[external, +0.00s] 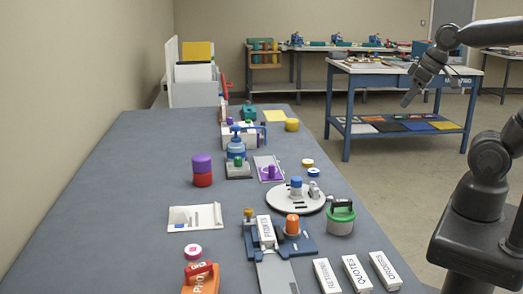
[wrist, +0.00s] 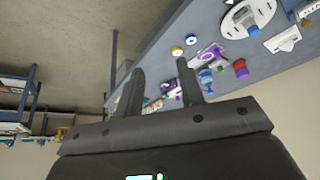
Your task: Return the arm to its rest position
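My arm comes in from the right side of the external view. My gripper (external: 424,82) hangs in the air, right of the long grey table (external: 130,190) and in front of the blue-framed bench in that view. In the wrist view my gripper (wrist: 160,68) has its two dark fingers spread apart, with nothing held between them. The wrist view is tilted, with the grey table running across its upper right.
The grey table holds a white round plate (external: 282,203), a blue bottle (external: 237,147), stacked purple and red cylinders (external: 202,168) and labelled white blocks (external: 357,274). The blue-framed bench (external: 348,113) stands behind. Open floor (external: 380,195) lies between table and bench.

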